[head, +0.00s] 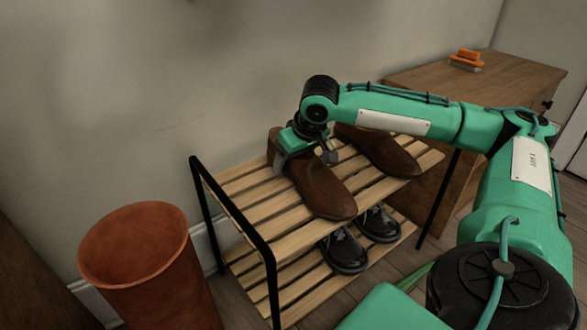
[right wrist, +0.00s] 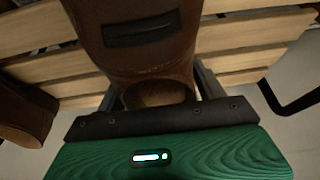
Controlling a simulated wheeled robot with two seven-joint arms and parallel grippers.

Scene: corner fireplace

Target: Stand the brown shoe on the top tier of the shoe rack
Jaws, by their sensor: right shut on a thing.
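A brown shoe (head: 322,190) is at the top tier of the shoe rack (head: 230,183), its toe pointing to the front right. My right gripper (head: 305,160) is shut on its heel end. The held shoe (right wrist: 140,60) also shows in the right wrist view, between the fingers of my right gripper (right wrist: 157,95). It looks level with the slats, but I cannot tell if its sole fully rests on them. A second brown shoe (head: 382,150) stands on the top tier to the right, partly hidden behind my arm. My left gripper is not in view.
A pair of black shoes (head: 343,251) stands on the lower tier. A reddish-brown bin (head: 135,245) stands left of the rack. A wooden cabinet (head: 510,88) with an orange-topped brush (head: 466,58) on it is at the back right. The left part of the top tier is bare.

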